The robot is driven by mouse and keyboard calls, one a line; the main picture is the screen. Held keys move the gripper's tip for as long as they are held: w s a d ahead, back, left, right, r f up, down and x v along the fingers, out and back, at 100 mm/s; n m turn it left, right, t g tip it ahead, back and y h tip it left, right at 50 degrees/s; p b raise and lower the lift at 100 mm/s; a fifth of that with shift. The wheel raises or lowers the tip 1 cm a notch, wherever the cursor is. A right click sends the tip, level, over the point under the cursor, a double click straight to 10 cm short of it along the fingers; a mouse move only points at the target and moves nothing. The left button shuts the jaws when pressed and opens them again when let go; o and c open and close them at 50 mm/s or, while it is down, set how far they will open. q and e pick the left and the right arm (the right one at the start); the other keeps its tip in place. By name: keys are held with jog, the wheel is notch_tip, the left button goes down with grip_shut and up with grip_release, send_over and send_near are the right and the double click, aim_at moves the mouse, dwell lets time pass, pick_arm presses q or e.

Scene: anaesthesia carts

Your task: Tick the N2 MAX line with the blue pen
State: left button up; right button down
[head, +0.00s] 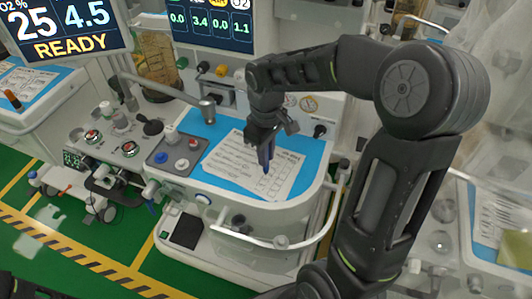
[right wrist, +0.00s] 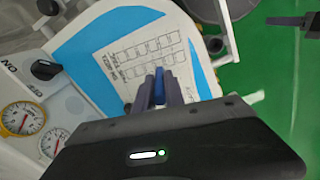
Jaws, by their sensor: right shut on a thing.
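My right gripper (head: 264,138) is shut on a blue pen (head: 266,166) and holds it point down over the paper checklist. The pen also shows between the fingers in the right wrist view (right wrist: 160,84). The checklist (head: 238,160) is a white sheet with printed lines and boxes, lying on the blue top (head: 226,184) of the cart. It also shows in the right wrist view (right wrist: 132,50). The print is too small to tell which line is N2 MAX. I cannot tell whether the pen tip touches the paper. My left gripper is not in view.
A control panel with knobs (head: 182,165) stands left of the sheet. A jointed metal arm (head: 170,92) reaches toward the blue top from the left. Monitors (head: 62,25) hang above. A white rail (head: 330,215) runs around the cart's right front. Gauges (right wrist: 22,117) show in the right wrist view.

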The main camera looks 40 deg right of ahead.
jog(key=shift+f, duration=0.35)
dwell(0.3)
jog(key=shift+s+r, duration=0.1)
jog(key=shift+s, duration=0.05)
dwell(0.4)
jog(key=shift+s+d, duration=0.15)
jog(key=shift+s, duration=0.15)
dwell(1.3)
notch_tip(320, 180, up, 7)
jog(key=p, duration=0.5)
dwell(0.4)
dwell(0.6)
